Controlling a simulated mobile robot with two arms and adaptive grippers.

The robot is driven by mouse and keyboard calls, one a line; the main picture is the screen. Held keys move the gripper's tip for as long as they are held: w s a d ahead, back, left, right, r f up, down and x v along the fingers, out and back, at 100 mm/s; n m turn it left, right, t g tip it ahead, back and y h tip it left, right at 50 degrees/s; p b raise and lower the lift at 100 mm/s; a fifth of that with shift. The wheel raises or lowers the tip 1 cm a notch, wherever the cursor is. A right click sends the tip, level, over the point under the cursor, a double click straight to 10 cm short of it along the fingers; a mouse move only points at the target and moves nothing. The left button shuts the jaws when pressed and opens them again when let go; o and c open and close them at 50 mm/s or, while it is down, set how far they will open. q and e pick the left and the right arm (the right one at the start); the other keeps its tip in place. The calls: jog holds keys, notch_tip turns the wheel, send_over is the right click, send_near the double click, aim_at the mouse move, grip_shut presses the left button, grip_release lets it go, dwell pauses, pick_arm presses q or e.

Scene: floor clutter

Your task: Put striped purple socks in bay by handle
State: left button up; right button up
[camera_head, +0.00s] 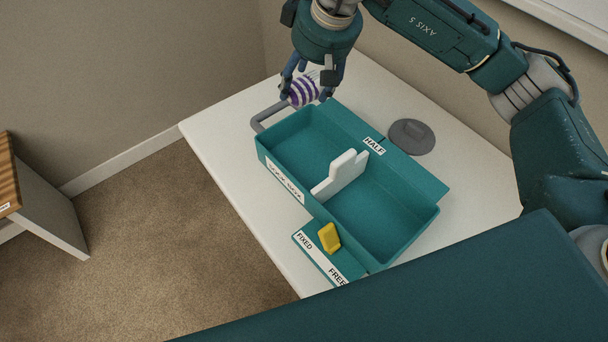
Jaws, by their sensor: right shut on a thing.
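The striped purple and white socks (303,92) are a small bundle between the fingers of my right gripper (306,92). The gripper is shut on them. They appear above the far left end of the teal tray box (408,240), near its grey handle (262,117). A white divider (341,174) splits the box into two bays. The bay by the handle (302,152) looks empty, and so does the other bay (388,203). My left gripper is not in view.
The box stands on a white table (222,140). A yellow lever (328,237) sits on a side plate marked FIXED and FREE. A wooden-topped unit (8,175) stands at far left.

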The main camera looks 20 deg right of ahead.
aim_at(304, 79)
jog(key=shift+w+f+n+b, duration=0.3)
jog(key=shift+w+f+b, duration=0.35)
jog(key=shift+w+f, duration=0.35)
jog(key=shift+f, duration=0.25)
notch_tip(304, 79, down, 19)
jog(key=p, duration=0.3)
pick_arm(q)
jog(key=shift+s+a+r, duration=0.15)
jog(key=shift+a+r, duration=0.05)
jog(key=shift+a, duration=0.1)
pick_arm(e)
jog(key=shift+f, duration=0.15)
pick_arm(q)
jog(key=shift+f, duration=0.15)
pick_arm(e)
jog(key=o, duration=1.1)
jog(key=shift+f, duration=0.1)
